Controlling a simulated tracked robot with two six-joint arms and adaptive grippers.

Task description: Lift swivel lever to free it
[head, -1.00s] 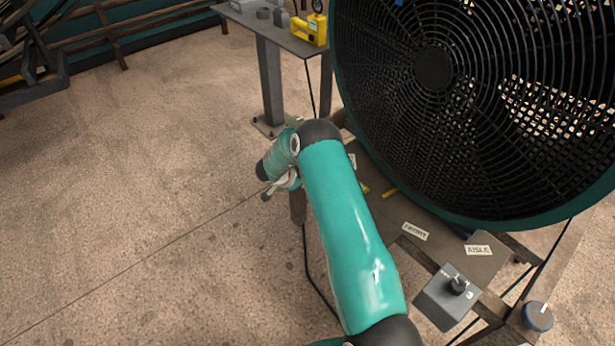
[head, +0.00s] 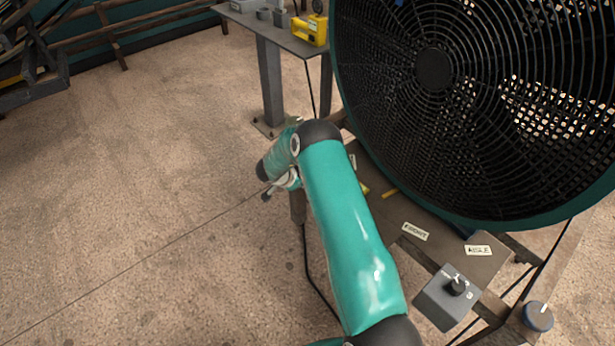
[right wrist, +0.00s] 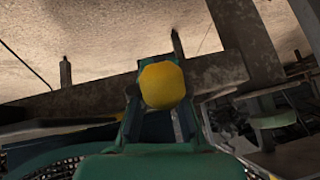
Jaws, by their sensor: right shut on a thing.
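In the right wrist view, a rounded yellow grip (right wrist: 162,85) sits between the fingers of my right gripper (right wrist: 157,108). It looks like the end of the swivel lever. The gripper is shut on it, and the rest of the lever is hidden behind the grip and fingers. In the head view, small yellow parts (head: 390,193) show by the fan's base, beside my teal arm. That arm covers the place where the lever would be, so its tilt cannot be told. My left gripper is not in view.
A large caged fan (head: 433,68) stands at the right on a metal stand with FRONT and AISLE labels (head: 478,250). A grey control box with a black knob (head: 457,286) is at its front. A bench (head: 285,34) with yellow gear is behind. Open floor lies left.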

